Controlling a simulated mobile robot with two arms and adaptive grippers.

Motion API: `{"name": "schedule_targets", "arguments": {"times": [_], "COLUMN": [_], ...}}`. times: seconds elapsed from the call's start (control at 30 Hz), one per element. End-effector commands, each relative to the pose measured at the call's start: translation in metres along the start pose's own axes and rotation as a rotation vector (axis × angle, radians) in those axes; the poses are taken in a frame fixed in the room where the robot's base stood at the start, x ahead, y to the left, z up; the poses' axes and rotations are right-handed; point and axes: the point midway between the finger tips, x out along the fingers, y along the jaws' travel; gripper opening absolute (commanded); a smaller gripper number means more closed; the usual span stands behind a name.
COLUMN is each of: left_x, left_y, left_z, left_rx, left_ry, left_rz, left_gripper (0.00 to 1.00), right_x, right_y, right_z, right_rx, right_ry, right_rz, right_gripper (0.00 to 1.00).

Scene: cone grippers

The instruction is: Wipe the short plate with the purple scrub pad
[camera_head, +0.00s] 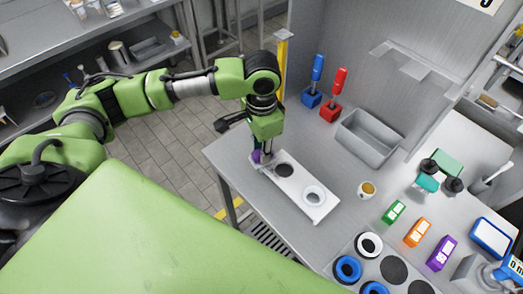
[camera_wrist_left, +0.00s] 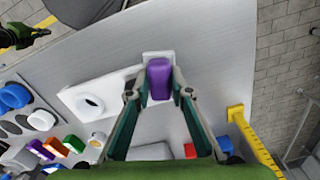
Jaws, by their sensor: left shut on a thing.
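My left gripper (camera_head: 262,158) points down at the near-left end of the bench. In the left wrist view its fingers (camera_wrist_left: 160,92) are shut on the purple scrub pad (camera_wrist_left: 159,74), which also shows partly behind the fingers in the head view (camera_head: 256,156). A small white plate-like surface (camera_wrist_left: 148,55) shows around the pad's end; I cannot tell whether the pad touches it. A dark green part, probably my right gripper (camera_wrist_left: 28,34), shows small at the wrist view's upper left.
Blue (camera_head: 312,98) and red (camera_head: 330,112) holders with upright handles stand behind, near a grey tray (camera_head: 368,138). Green (camera_head: 394,212), orange (camera_head: 417,232) and purple (camera_head: 441,253) boxes lie right, beside a ring rack (camera_head: 345,244). A yellow post (camera_head: 282,65) stands at the bench's far left.

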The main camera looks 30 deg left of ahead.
Motion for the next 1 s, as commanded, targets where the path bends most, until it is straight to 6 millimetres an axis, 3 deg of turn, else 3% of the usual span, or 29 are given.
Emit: {"name": "schedule_targets", "arguments": {"times": [1.0], "left_x": [0.0083], "left_y": [0.0001], "left_z": [0.0002], "left_rx": [0.000], "left_ry": [-0.001], "left_rz": [0.000], "left_gripper": [0.00], "right_x": [0.0009], "right_y": [0.0005], "right_z": [0.0058], "right_rx": [0.000], "right_ry": [-0.008], "right_rz": [0.001], "right_gripper": [0.00]}}
